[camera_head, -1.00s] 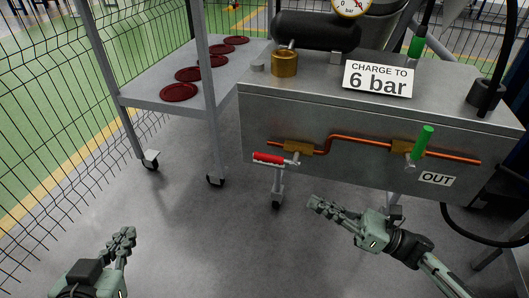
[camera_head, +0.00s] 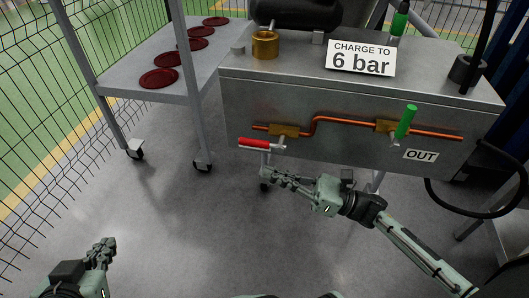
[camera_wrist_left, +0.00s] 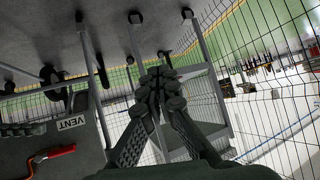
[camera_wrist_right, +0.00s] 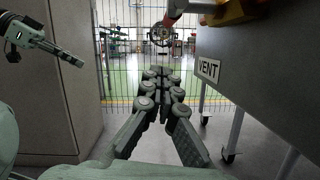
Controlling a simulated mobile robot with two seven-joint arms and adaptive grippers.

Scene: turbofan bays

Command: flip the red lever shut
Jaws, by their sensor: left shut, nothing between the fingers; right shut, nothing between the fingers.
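The red lever (camera_head: 254,143) sticks out to the left from the left brass valve (camera_head: 284,131) on the front of the grey metal box, lying about level. It also shows in the left wrist view (camera_wrist_left: 52,153) and at the top of the right wrist view (camera_wrist_right: 172,18). My right gripper (camera_head: 266,175) is shut and empty, just below the lever and apart from it; in the right wrist view its closed fingers (camera_wrist_right: 161,76) point toward the fence. My left gripper (camera_head: 106,244) is shut and empty, low at the left, far from the lever.
A green lever (camera_head: 406,121) stands upright on the right brass valve near an OUT label (camera_head: 420,155). A VENT label (camera_wrist_right: 208,69) is on the box. A shelf trolley (camera_head: 118,86) with red discs stands left, before a wire fence. The floor between is clear.

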